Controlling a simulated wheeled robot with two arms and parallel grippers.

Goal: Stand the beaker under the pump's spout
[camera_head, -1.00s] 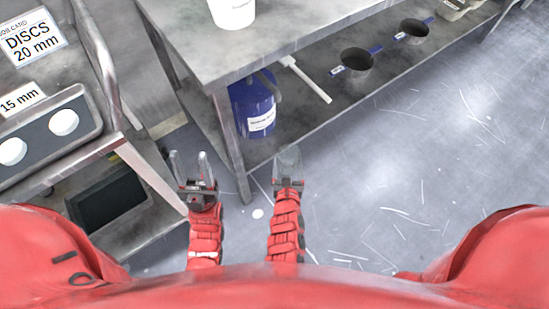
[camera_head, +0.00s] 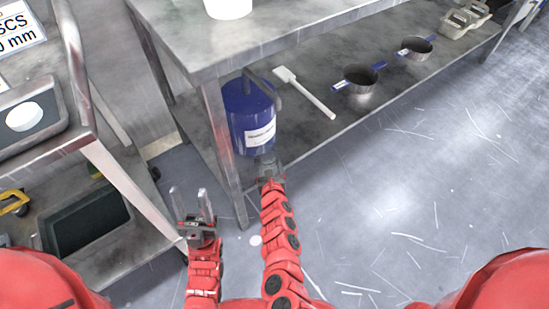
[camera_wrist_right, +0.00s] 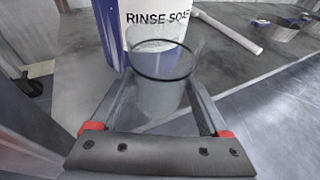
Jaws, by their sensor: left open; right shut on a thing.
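The clear beaker (camera_wrist_right: 160,85) has a dark band near its rim. My right gripper (camera_wrist_right: 156,100) is shut on it, one finger on each side, and holds it roughly upright. In the head view my right gripper (camera_head: 268,165) is at the shelf edge, just in front of the blue pump container (camera_head: 248,112); the beaker is barely visible there. The container, labelled RINSE SOAP, also shows behind the beaker in the right wrist view (camera_wrist_right: 112,40). Its grey spout (camera_head: 268,86) bends over its right side, above the shelf. My left gripper (camera_head: 191,205) is open and empty, left of the table leg.
The steel table (camera_head: 215,45) overhangs the lower shelf (camera_head: 310,140), and its front leg (camera_head: 222,150) stands left of the container. A white paddle (camera_head: 305,92) and two dark pans (camera_head: 360,90) lie further right. A trolley (camera_head: 110,170) stands left.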

